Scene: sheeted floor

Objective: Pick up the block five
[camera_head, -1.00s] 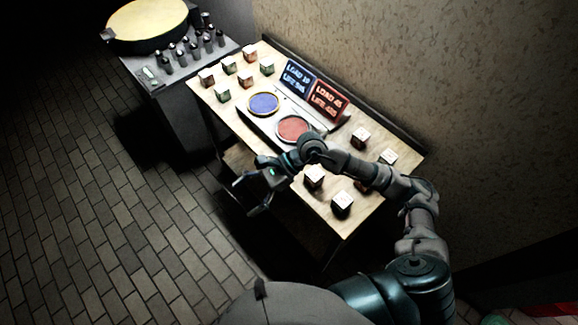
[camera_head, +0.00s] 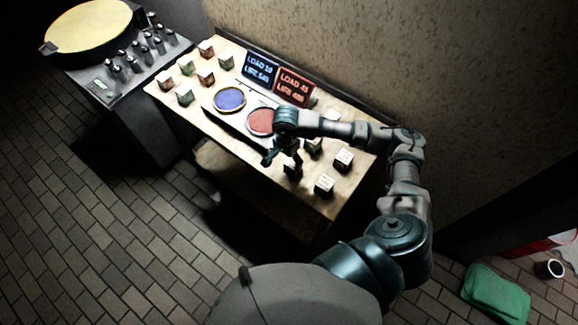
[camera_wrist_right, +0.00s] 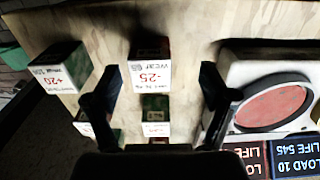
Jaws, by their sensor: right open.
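Several small numbered blocks stand on the wooden table in two groups. I cannot make out a five on any of them. Other blocks there are a front one (camera_head: 325,185) and a right one (camera_head: 344,160). My left gripper is out of view.
A blue disc (camera_head: 229,99) and a red disc (camera_head: 260,121) sit on the table before two lit displays (camera_head: 277,77). The left block group (camera_head: 206,77) is farther off. A grey console (camera_head: 110,75) adjoins the table's left end. A wall runs behind.

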